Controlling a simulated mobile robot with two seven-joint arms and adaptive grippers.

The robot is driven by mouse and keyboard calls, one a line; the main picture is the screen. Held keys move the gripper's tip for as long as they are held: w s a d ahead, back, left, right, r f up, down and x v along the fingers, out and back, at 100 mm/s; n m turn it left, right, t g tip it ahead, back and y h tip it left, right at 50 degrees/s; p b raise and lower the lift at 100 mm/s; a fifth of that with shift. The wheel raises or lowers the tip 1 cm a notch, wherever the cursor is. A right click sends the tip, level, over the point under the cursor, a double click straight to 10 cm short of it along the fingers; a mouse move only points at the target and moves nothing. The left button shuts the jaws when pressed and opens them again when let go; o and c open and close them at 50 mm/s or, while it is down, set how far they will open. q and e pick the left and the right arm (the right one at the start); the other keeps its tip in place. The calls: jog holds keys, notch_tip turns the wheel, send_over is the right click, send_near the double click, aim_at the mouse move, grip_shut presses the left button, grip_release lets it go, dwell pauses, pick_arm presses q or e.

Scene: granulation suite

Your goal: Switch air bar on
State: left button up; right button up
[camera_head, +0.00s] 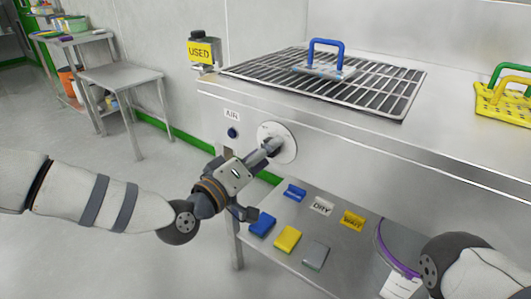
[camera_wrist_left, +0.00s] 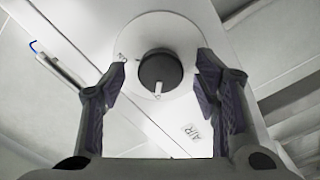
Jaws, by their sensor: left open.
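The air bar's control is a round pale plate (camera_head: 289,140) with a knob, on the front of the steel bench near the AIR label (camera_head: 232,116). In the left wrist view the plate (camera_wrist_left: 185,30) carries a dark round knob (camera_wrist_left: 158,68) with a light pointer mark. The AIR label (camera_wrist_left: 190,132) shows upside down there. My left gripper (camera_head: 258,168) is close in front of the plate. In the left wrist view its open fingers (camera_wrist_left: 163,68) stand either side of the knob, with gaps visible; contact cannot be told. My right gripper is out of view.
A blue button (camera_head: 232,132) sits under the label. A grate (camera_head: 330,85) with a blue-handled tool (camera_head: 326,58) lies on top. The lower shelf (camera_head: 290,268) holds several coloured blocks and tags. A USED sign (camera_head: 200,51) stands at the bench's left corner.

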pick_arm(q)
jog(key=shift+w+d, duration=0.2)
jog(key=shift+w, duration=0.1)
jog(key=shift+c, duration=0.5)
jog(key=c, duration=1)
jog(key=shift+c, duration=0.2)
